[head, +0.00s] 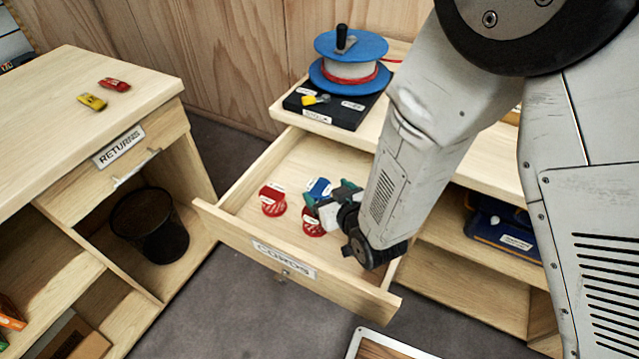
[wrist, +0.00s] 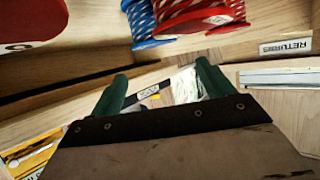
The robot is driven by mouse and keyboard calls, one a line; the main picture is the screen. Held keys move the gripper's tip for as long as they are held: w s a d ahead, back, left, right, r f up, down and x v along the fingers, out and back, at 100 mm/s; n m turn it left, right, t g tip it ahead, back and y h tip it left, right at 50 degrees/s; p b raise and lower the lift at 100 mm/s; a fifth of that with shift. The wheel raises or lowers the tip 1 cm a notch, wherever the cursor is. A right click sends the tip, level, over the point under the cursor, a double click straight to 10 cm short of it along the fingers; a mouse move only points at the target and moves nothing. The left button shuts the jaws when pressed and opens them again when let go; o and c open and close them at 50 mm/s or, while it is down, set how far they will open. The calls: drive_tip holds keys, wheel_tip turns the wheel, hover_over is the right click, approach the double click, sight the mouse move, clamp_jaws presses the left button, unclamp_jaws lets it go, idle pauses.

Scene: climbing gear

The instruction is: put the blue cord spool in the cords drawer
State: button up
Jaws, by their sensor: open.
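The blue cord spool (head: 319,188) lies inside the open cords drawer (head: 289,271), beside red spools. In the wrist view the blue spool (wrist: 145,22) shows at the top edge, partly cut off, beside a red one. My gripper (head: 330,198) is low over the drawer, right by the blue spool, and partly hides it. Its green fingers (wrist: 160,74) are apart with no spool between them. Whether a finger touches the spool cannot be told.
Red spools (head: 272,200) (head: 313,222) lie in the drawer. A large blue reel (head: 350,58) stands on a black base behind it. The returns counter (head: 60,90) with two small items is at left, above a black mesh bin (head: 150,225). The drawer's left back is clear.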

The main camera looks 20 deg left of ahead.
drive_tip(key=v, duration=0.4)
drive_tip(key=shift+s+d+r, duration=0.1)
drive_tip(key=w+d+r+m+h, duration=0.3)
drive_tip(key=w+d+r+h, duration=0.1)
drive_tip(key=w+d+r, duration=0.4)
drive_tip(key=s+d+r+m+g+h, duration=0.1)
drive_tip(key=d+r+h, duration=0.1)
drive_tip(key=d+r, duration=0.5)
drive_tip(key=s+d+r+m+g+h, duration=0.1)
drive_tip(key=d+r+m+g, duration=0.1)
drive_tip(key=d, duration=0.8)
drive_tip(key=s+d+r+m+g+h, duration=0.1)
drive_tip(key=s+d+r+m+g, duration=0.1)
drive_tip(key=s+d+r, duration=0.3)
drive_tip(key=s+d+r+m+g+h, duration=0.1)
drive_tip(key=s+d+r, duration=0.3)
drive_tip(key=s+d, duration=0.7)
drive_tip(key=s+g+h, duration=0.1)
drive_tip(key=s, duration=0.4)
drive_tip(key=shift+d+r+m+g, duration=0.3)
drive_tip(key=shift+r+m+g, duration=0.05)
drive_tip(key=shift+m+g, duration=0.05)
